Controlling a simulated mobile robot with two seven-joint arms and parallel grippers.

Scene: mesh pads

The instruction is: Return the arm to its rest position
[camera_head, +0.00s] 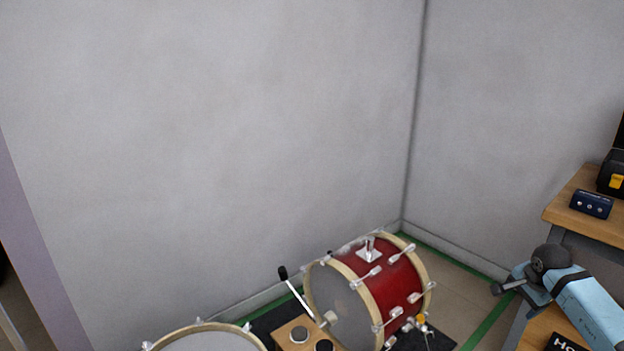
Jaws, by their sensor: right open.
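My right arm, light blue with a dark grey joint, comes in from the lower right corner. My right gripper (506,287) is at its far end, small and partly hidden behind the wrist. It is open with nothing seen between its fingers, and appears in front of the bare floor strip and the edge of the wooden shelf. My left gripper and left arm are not in view.
A red bass drum (395,289) stands on a black mat (437,341) in the corner, left of my arm. A snare drum (207,342) and wooden board (297,333) are at the bottom. A wooden shelf (565,214) holds a dark blue box (591,204) at right.

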